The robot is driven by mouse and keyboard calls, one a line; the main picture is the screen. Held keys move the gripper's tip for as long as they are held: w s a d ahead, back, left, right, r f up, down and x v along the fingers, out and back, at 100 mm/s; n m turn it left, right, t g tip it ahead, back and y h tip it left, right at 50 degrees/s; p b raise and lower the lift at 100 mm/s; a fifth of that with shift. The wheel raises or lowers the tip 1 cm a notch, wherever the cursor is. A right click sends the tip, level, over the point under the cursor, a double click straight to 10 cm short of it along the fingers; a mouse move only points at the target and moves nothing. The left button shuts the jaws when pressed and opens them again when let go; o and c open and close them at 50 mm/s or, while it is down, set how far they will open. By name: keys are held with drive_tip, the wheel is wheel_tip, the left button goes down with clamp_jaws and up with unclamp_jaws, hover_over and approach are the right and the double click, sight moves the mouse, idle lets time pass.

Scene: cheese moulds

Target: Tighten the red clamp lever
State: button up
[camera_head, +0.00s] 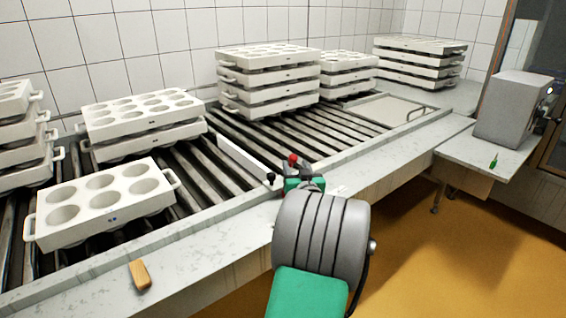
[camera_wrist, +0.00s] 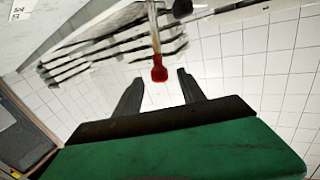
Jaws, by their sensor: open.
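The red clamp lever shows in the head view as a small red knob (camera_head: 293,158) at the front edge of the roller conveyor, just beyond my arm. In the wrist view the red-tipped lever (camera_wrist: 159,70) hangs from the top of the picture, its tip between and slightly beyond the two dark fingers. My gripper (camera_wrist: 158,82) is open, with a finger on each side of the lever tip and a visible gap to both. In the head view my own arm hides most of the gripper and the clamp's lower part.
A white guide bar (camera_head: 246,160) lies across the rollers beside the clamp. Stacked white moulds (camera_head: 268,80) stand behind, and a single mould (camera_head: 103,200) lies at left. A wooden-handled object (camera_head: 139,274) lies on the front ledge. A grey box (camera_head: 513,108) stands at right.

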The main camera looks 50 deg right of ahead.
sight(292, 155)
drive_tip(key=x, duration=0.7)
drive_tip(key=shift+w+d, duration=0.2)
drive_tip(key=shift+d, duration=0.1)
clamp_jaws()
idle(1.0)
